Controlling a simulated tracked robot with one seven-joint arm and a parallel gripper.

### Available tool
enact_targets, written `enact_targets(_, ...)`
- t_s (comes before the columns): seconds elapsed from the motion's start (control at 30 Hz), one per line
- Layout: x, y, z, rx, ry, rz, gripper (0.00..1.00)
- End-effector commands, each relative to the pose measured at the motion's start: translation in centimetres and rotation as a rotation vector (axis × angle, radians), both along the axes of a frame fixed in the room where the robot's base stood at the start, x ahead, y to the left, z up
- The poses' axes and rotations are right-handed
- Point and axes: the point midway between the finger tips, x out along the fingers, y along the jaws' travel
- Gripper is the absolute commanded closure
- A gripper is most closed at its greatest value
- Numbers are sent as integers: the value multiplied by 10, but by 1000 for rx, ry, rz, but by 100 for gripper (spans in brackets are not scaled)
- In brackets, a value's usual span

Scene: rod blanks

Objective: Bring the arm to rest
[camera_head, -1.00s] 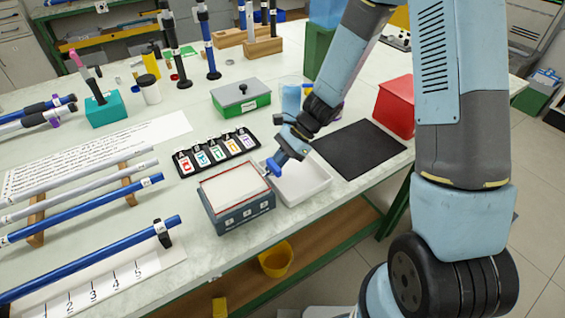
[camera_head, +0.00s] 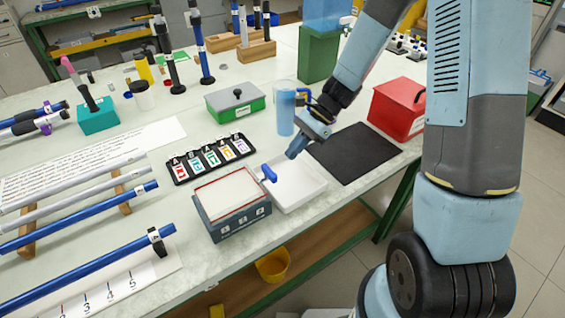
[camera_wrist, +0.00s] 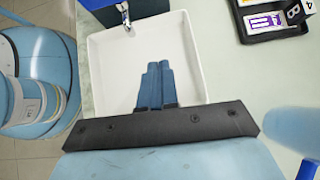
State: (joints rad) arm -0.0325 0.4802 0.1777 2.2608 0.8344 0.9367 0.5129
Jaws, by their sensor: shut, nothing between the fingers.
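My gripper (camera_head: 296,149) hangs above the back edge of the shallow white tray (camera_head: 297,186), pointing down. In the wrist view its two blue fingers (camera_wrist: 154,88) lie side by side, shut and empty, over the white tray (camera_wrist: 110,75). My arm reaches in from the upper right.
The grey box (camera_head: 229,219) with a white top stands left of the tray. A clear blue cylinder (camera_head: 285,112) stands close behind my gripper. The black mat (camera_head: 352,152) is empty; a red box (camera_head: 397,108) is beyond it.

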Motion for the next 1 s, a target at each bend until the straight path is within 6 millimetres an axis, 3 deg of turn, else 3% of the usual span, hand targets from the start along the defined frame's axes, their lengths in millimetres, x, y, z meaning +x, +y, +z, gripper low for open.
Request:
enact_targets(0.2, 12, -18, 21, 0, -2, -1, 100)
enact_targets(0.57, 15, -26, 33, -4, -16, 7, 100)
enact_targets(1.0, -9, -69, 110, -89, -330, 209, 100)
